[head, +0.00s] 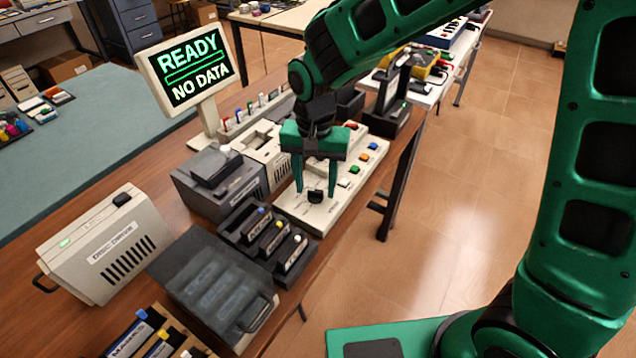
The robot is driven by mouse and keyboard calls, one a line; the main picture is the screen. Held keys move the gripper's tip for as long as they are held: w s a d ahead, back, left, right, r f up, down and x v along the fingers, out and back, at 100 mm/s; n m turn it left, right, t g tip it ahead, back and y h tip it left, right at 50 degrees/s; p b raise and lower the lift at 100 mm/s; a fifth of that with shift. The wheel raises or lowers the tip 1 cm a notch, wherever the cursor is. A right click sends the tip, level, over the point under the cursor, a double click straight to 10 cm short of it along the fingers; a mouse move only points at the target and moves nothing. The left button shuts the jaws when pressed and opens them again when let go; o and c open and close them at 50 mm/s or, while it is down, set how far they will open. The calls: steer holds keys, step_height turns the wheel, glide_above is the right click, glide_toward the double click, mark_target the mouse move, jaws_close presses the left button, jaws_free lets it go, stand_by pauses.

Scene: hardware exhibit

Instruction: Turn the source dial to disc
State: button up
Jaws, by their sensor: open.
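The black dial (315,196) sits on a pale control panel (290,205) near the table's right edge. I take it to be the source dial. The labels beside it are too small to read, so I cannot tell its setting. My green gripper (315,190) points down over the panel. Its jaws are open, one finger left of the dial and one right of it. I cannot tell whether the fingers touch the dial or how far above the panel they are. A screen (190,72) on a stand reads "READY" and "NO DATA".
Coloured buttons (355,169) line the panel behind my gripper. A disc drive box (108,245), a grey lidded case (215,285) and a black rack of cartridges (268,240) stand to the left and front. A dark grey unit (210,190) stands left of the panel. Open floor lies right.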

steer(key=shift+f, duration=0.3)
steer(key=c, duration=1)
steer(key=shift+d, duration=0.3)
steer(key=shift+c, duration=0.2)
steer(key=shift+a, duration=0.15)
